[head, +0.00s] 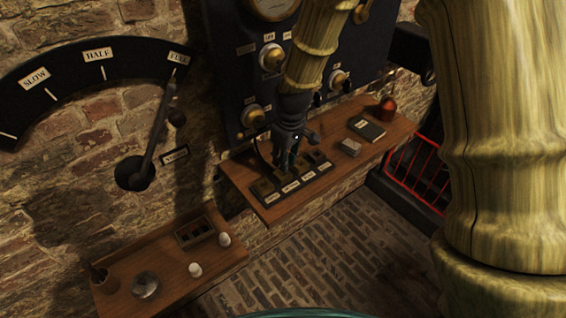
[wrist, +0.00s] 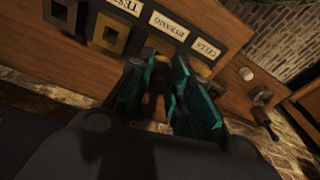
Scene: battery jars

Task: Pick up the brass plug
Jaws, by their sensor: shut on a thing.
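My gripper (head: 290,158) points down over a dark socket strip with cream labels (head: 291,187) on the upper wooden shelf. In the wrist view its teal-lined fingers (wrist: 165,85) are closed around a small brownish-brass thing (wrist: 155,85), which I take to be the brass plug. The fingers hide most of it, and I cannot tell whether it touches the socket strip. In the head view the gripper hides it. Square sockets with brass-coloured frames (wrist: 109,33) sit beside the labels in the wrist view.
A black panel with brass knobs (head: 271,57) rises behind the shelf. Right of the strip are a grey block (head: 350,147), a dark book (head: 367,128) and a copper-red dome (head: 387,107). The lower shelf (head: 170,262) holds white pieces (head: 195,269) and a round metal dish (head: 145,284).

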